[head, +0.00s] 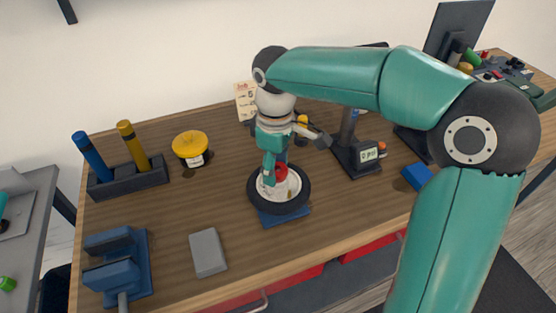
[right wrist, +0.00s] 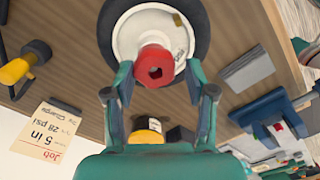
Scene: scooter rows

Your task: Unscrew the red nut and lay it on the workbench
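The red nut (head: 280,173) sits on the hub of a small wheel with a black tyre (head: 257,199) and white rim. The wheel lies on a blue stand (head: 285,217) on the wooden workbench (head: 150,215). My right gripper (head: 272,180) is above the wheel. Its fingertips (right wrist: 158,72) stand on either side of the nut, with gaps visible on both sides; it is open. My left gripper is not in view.
A yellow round container (head: 190,145) and a holder (head: 128,180) with blue and yellow handles stand left. A blue vise (head: 118,265) and grey block (head: 208,253) are near the front. A black gauge stand (head: 357,155) stands right. Bare wood lies left of the wheel.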

